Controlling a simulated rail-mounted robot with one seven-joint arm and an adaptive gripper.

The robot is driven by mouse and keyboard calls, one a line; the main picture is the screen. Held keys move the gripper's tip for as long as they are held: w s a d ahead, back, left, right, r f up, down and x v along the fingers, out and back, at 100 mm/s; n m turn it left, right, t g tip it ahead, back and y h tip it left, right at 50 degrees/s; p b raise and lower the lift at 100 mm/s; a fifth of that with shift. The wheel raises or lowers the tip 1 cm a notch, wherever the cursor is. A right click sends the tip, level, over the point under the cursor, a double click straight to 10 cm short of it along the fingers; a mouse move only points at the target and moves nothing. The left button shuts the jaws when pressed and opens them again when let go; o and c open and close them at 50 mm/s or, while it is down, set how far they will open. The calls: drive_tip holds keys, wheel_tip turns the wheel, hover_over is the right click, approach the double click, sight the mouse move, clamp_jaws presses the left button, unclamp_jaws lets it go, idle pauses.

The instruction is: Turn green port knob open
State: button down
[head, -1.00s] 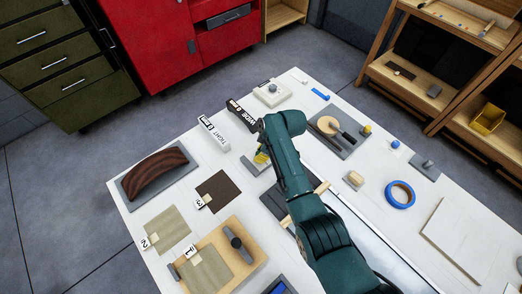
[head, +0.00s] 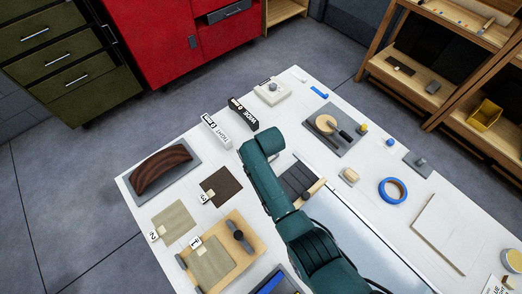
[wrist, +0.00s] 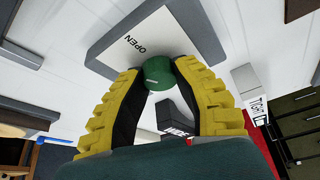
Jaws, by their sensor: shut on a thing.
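In the wrist view, the round green port knob (wrist: 159,73) sits between the yellow-and-black fingers of my gripper (wrist: 160,82). My gripper is shut on the knob. The knob is by a grey plate (wrist: 112,60) marked OPEN. In the head view, my arm hides the gripper, the knob and the plate.
A black WIDE block (head: 243,113) and a white TIGHT block (head: 215,131) stand close by. A curved brown veneered form (head: 160,170) lies to the left on the white table. Blue tape (head: 392,190) lies to the right.

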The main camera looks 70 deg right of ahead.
drive_tip(key=shift+a+f+m+g+h+b, duration=0.15)
drive_tip(key=shift+m+g+b, duration=0.25)
drive_tip(key=shift+m, duration=0.7)
drive_tip(key=shift+f+m+g+h+b, duration=0.15)
drive_tip(key=shift+m+g+b, duration=0.2)
drive_tip(key=shift+m, duration=0.75)
drive_tip(key=c, duration=0.7)
unclamp_jaws()
drive_tip(key=shift+r, duration=0.25)
drive_tip(key=shift+r, duration=0.45)
drive_tip(key=v, duration=1.1)
drive_tip(key=shift+w+a, duration=0.1)
drive_tip(key=shift+a, duration=0.05)
